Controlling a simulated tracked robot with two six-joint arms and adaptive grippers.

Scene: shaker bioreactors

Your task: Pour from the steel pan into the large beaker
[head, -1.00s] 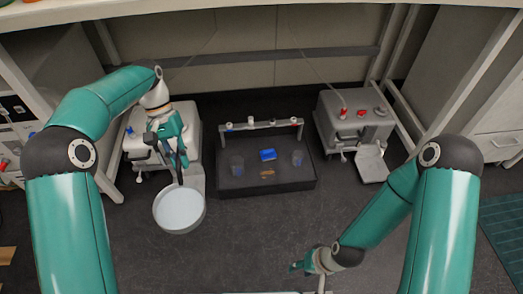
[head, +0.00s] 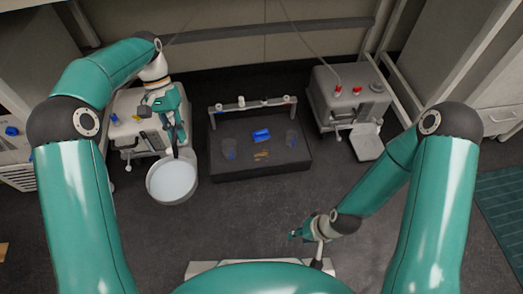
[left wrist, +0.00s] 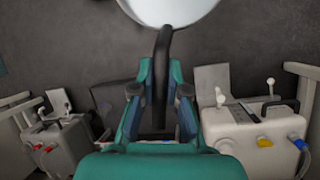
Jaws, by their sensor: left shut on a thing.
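The steel pan (head: 172,183) is a round, pale-filled pan in the head view, in front of the left white machine. It looks roughly level. My left gripper (head: 176,146) is shut on its dark handle, which shows between the fingers in the left wrist view (left wrist: 162,65); the pan's pale rim (left wrist: 168,10) is at the top edge there. Two clear beakers stand in the black tray, a left beaker (head: 229,149) and a right beaker (head: 292,139); I cannot tell which is larger. My right gripper (head: 298,234) hangs low near the front; its jaws are too small to read.
The black tray (head: 262,171) has a rack bar (head: 252,104) at its back and a blue item (head: 261,135) inside. A white machine (head: 125,127) stands left and a grey machine (head: 347,100) right. Dark floor in front of the tray is clear.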

